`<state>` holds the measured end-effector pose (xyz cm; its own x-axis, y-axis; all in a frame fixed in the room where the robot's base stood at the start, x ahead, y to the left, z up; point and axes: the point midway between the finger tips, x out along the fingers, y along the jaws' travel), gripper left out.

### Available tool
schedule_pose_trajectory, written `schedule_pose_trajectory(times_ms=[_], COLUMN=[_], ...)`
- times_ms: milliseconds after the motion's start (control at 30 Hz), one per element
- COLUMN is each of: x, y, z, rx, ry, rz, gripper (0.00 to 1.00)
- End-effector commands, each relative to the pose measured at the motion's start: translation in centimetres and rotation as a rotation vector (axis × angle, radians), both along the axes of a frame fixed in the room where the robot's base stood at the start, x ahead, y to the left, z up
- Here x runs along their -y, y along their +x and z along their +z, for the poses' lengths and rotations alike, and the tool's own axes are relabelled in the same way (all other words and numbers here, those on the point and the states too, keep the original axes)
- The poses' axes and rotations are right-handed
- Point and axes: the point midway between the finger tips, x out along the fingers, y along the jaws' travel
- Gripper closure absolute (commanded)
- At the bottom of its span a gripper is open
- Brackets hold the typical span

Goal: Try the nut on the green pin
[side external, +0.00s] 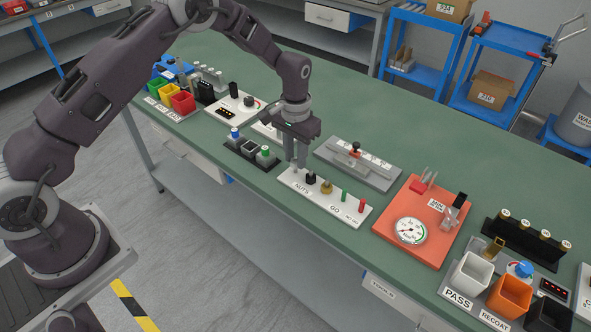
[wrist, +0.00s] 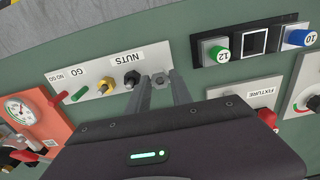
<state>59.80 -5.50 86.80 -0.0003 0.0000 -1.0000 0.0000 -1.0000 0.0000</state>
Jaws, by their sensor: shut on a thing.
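My gripper (side external: 297,168) is over the left end of the white NUTS and GO board (side external: 333,211). In the wrist view my gripper (wrist: 160,82) is shut on a small grey nut (wrist: 158,79) between its fingertips. I cannot tell whether the nut is clear of the board. The green pin (side external: 344,196) stands upright by the GO label; it also shows in the wrist view (wrist: 82,91). A red pin (side external: 361,206) stands at the board's right end. A black nut (side external: 311,178) and a brass nut (side external: 326,187) sit between my gripper and the green pin.
A black block with blue and green capped pieces (side external: 249,152) lies left of the board. A grey fixture plate (side external: 357,166) lies behind it. An orange plate with a dial gauge (side external: 411,230) is to the right. Cups (side external: 472,272) stand farther right.

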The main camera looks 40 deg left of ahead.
Motion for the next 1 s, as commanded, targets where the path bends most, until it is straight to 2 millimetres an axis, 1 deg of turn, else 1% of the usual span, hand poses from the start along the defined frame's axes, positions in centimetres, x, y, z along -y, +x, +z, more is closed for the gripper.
schedule_pose_trajectory(times_ms=[267,633,867,967,1000], x=[0.0,0.0,0.0,0.5,1.1], y=[0.0,0.1,0.0,0.1,0.2], z=[0.1,2.3,2.4,2.5,2.7], rx=[0.001,0.002,0.000,-0.001,-0.003], ry=[0.000,0.000,0.000,0.003,0.005], rz=[0.000,0.000,0.000,0.000,0.002], gripper=[1.00,1.00,1.00,1.00,1.00])
